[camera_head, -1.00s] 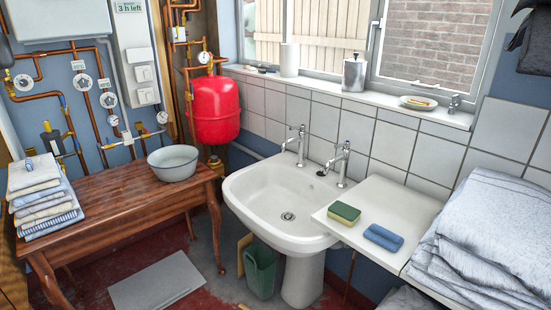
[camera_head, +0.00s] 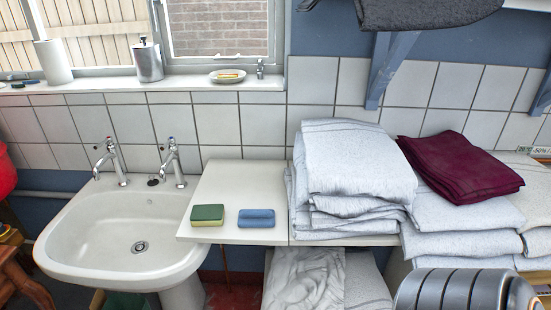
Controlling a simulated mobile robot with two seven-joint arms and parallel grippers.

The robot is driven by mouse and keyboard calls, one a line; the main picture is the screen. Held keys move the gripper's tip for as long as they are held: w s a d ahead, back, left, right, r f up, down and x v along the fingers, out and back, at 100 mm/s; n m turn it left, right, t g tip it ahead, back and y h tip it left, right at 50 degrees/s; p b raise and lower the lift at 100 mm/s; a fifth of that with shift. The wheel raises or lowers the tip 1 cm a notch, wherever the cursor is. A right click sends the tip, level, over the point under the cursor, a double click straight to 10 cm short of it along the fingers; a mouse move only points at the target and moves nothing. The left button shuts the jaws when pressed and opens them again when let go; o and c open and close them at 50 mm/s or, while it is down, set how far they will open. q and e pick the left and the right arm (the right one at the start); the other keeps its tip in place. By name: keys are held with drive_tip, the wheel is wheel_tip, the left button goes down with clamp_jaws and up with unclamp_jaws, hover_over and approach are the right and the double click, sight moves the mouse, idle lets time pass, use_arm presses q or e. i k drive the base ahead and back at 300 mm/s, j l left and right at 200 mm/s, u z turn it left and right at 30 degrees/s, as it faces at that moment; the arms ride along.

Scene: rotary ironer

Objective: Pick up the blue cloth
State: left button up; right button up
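The blue cloth (camera_head: 256,218) is a small folded blue pad near the front edge of a white worktop (camera_head: 243,180), right of the sink. A green and yellow sponge (camera_head: 207,215) lies just to its left with a narrow gap between them. Nothing covers the cloth from above.
The white sink (camera_head: 100,225) with two chrome taps is on the left. Stacked grey-white linen (camera_head: 355,165) stands close right of the cloth, with a dark red folded cloth (camera_head: 460,168) farther right. The worktop behind the blue cloth is bare.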

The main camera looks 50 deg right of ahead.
sight(247, 218)
drive_tip(key=i+j+z, duration=0.1)
drive_tip(key=z, duration=0.4)
drive_tip(key=i+j+z, duration=0.15)
drive_tip(key=z, duration=0.35)
drive_tip(key=i+j+z, duration=0.1)
drive_tip(key=j+z, duration=0.15)
drive_tip(key=z, duration=0.2)
drive_tip(key=j+z, duration=0.25)
drive_tip(key=z, duration=0.25)
drive_tip(key=j+z, duration=0.25)
drive_tip(key=z, duration=0.25)
